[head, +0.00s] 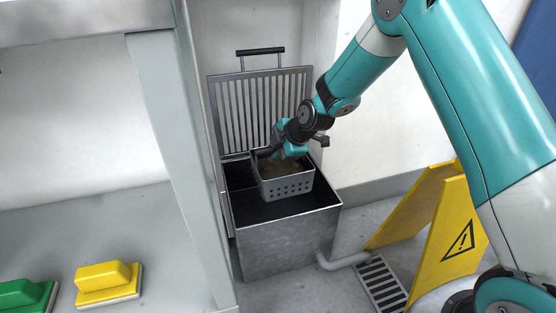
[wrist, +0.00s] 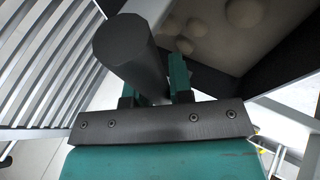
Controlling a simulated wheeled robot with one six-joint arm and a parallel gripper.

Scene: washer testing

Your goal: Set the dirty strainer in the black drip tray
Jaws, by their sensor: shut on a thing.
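The strainer is a grey perforated basket (head: 287,187) with brownish matter inside. It is upright in the mouth of an open metal box (head: 283,241), its rim about level with or above the box rim; I cannot tell whether it touches the bottom. My gripper (head: 277,152) is at the strainer's back left, shut on its dark handle. In the wrist view the thick dark handle bar (wrist: 122,48) is between the teal fingers of my gripper (wrist: 154,84), with pale round lumps (wrist: 243,13) beyond. I cannot make out a separate black drip tray.
A slatted grate lid (head: 262,105) stands raised behind the box. A grey post (head: 180,150) is close on the left, beside a shelf with yellow (head: 104,277) and green (head: 24,294) scrubbers. A yellow warning sign (head: 446,230) and floor drain (head: 380,283) are at right.

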